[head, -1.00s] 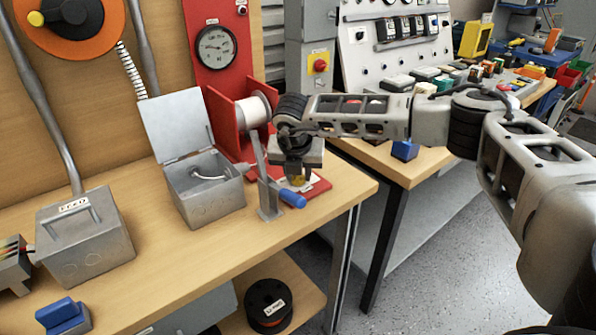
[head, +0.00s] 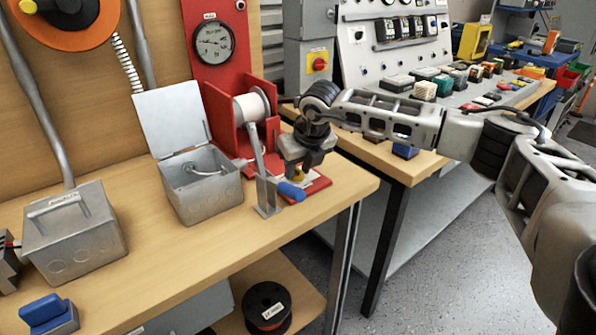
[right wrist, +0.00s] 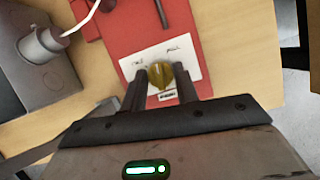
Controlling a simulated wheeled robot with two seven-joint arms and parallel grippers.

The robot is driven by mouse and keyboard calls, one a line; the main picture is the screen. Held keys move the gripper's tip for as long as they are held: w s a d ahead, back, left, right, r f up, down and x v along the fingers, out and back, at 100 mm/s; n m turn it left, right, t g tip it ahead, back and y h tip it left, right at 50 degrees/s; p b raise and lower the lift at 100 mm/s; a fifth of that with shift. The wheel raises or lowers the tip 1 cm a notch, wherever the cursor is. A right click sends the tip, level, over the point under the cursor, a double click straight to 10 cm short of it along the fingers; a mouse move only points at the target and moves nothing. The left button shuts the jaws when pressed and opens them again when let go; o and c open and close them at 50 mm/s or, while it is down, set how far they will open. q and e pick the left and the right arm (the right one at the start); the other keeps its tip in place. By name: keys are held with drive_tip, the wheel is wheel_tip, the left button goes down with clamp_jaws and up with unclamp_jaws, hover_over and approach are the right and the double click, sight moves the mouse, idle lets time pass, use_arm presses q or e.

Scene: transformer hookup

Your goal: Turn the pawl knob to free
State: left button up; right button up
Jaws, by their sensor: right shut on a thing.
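The yellow pawl knob (right wrist: 160,74) sits on a white label plate (right wrist: 188,64) on a red base. Small lettering stands left and right of the knob, too small to read surely. My right gripper (right wrist: 160,80) is shut on the knob, one dark finger on each side. In the head view my right gripper (head: 299,172) points down at the knob (head: 298,175), which is partly hidden by it. The knob's ridge runs roughly along the fingers in the wrist view. My left gripper is not in view.
A red stand with a white spool (head: 252,105) is behind the gripper. An open grey box (head: 203,198) is to the left. The bench's right edge is close by.

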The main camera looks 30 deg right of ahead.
drive_tip(key=n+y, duration=0.1)
drive_tip(key=n, duration=0.1)
drive_tip(key=n+y, duration=0.1)
drive_tip(key=n, duration=0.2)
drive_tip(key=shift+d+n, duration=0.2)
drive_tip(key=shift+n, duration=0.1)
drive_tip(key=n+g, duration=0.1)
drive_tip(key=n, duration=0.1)
drive_tip(key=n+y, duration=0.1)
drive_tip(key=n, duration=0.1)
drive_tip(key=shift+w+d+n+g+y, duration=0.1)
drive_tip(key=shift+n+g+y, duration=0.2)
drive_tip(key=shift+g, duration=0.1)
drive_tip(key=o, duration=1)
drive_tip(key=shift+c, duration=0.2)
